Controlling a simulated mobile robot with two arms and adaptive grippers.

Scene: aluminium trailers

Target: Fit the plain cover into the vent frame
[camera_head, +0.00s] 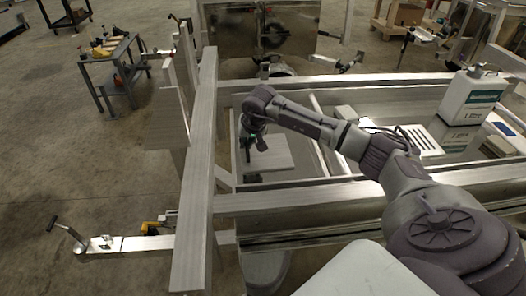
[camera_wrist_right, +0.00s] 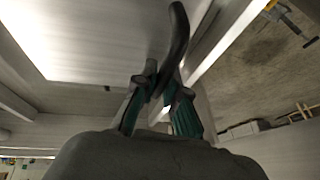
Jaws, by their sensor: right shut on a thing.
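My right gripper (camera_head: 256,143) reaches down at the left end of the trailer. In the right wrist view its fingers with teal pads (camera_wrist_right: 160,108) are shut on a dark curved handle (camera_wrist_right: 177,40). A pale, plain flat panel (camera_head: 272,153), which looks like the plain cover, is just below and beside the gripper in the head view. A broad pale surface (camera_wrist_right: 110,45) lies beyond the handle in the wrist view; I cannot tell if the handle is fixed to it. I cannot clearly make out the vent frame. My left gripper is not in view.
A pale slotted plate (camera_head: 424,138) lies on the shiny deck, with a white jug (camera_head: 471,96) to its right. A tall metal post (camera_head: 200,170) stands close left of the gripper. Trailer rails (camera_head: 300,197) run in front and behind. A grey tool table (camera_head: 116,72) stands far left.

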